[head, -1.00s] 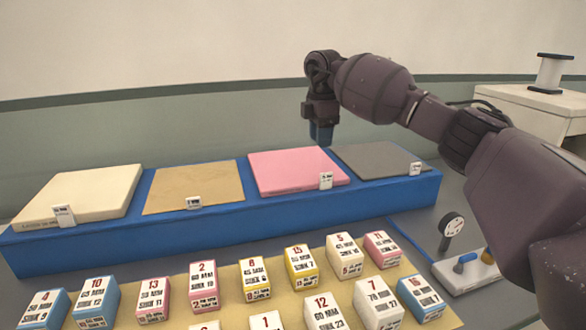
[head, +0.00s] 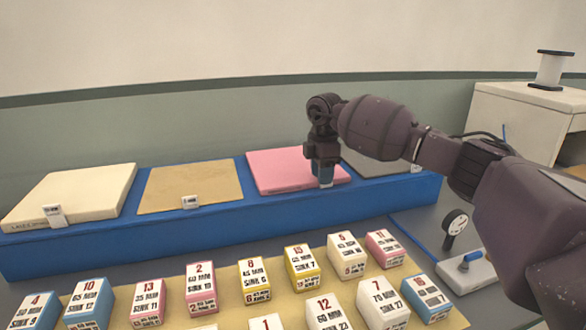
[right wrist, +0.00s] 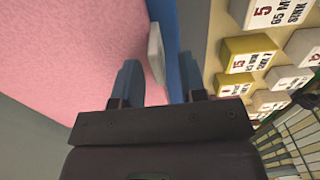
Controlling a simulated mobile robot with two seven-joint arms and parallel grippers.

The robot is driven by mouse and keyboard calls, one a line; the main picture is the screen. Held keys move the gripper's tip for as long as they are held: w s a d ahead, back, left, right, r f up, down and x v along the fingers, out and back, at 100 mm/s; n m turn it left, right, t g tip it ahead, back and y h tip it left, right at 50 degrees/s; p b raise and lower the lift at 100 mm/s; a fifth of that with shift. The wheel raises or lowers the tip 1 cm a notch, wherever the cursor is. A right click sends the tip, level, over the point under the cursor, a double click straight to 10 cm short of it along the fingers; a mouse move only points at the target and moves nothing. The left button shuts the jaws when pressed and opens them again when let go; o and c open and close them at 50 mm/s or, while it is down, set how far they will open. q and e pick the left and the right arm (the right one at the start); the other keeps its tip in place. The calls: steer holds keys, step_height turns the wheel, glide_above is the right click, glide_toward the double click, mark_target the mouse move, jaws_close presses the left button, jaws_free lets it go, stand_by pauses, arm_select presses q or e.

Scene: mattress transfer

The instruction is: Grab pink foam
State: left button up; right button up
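The pink foam (head: 276,168) is a flat slab on the blue stand (head: 120,243), between a tan sheet and a grey sheet. In the right wrist view the pink foam (right wrist: 75,45) fills the upper left. My right gripper (head: 325,178) points down at the foam's front right corner. Its two blue fingers (right wrist: 160,82) are apart, with a small white tag (right wrist: 155,50) showing between them. Nothing is gripped. I cannot tell whether a finger touches the foam. The gripper hides the tag in the head view. My left gripper is not in view.
A cream slab (head: 75,195), a tan sheet (head: 190,185) and a grey sheet (head: 375,163) share the stand. Several numbered blocks (head: 200,285) stand on a board in front. A gauge (head: 455,225) and a white cabinet (head: 525,112) are at the right.

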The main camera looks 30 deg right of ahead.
steer(key=shift+r, duration=0.1)
steer(key=shift+c, duration=0.7)
jaws_close()
steer(key=shift+r, duration=0.1)
